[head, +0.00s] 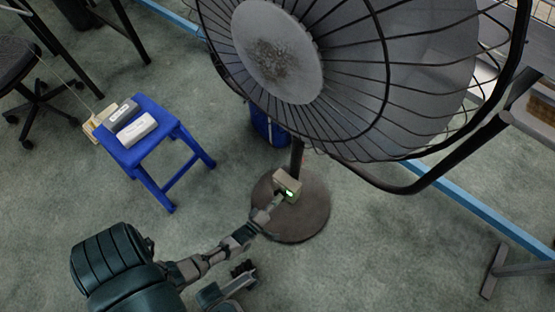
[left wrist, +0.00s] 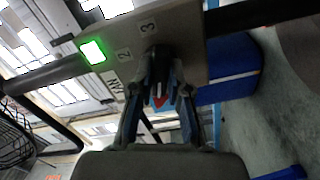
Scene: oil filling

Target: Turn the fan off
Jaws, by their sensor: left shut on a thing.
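A large caged fan (head: 330,70) fills the upper middle of the head view on a round dark base (head: 300,215). A small beige control box (head: 287,182) with a lit green light sits on its pole. In the left wrist view, the control box (left wrist: 190,50) shows the green light, the numbers 2 and 3, and a dark knob (left wrist: 161,62) with a red-tipped pointer near the fingers. My left gripper (head: 265,214) reaches the box from the left. In the left wrist view its fingers (left wrist: 160,100) are shut on the knob.
A blue stool (head: 150,145) holds a white box (head: 137,130) and a dark box on the left. A blue bin (head: 268,125) stands behind the fan pole. An office chair is at the far left. A metal table leg (head: 493,270) stands at right. Open carpet surrounds the base.

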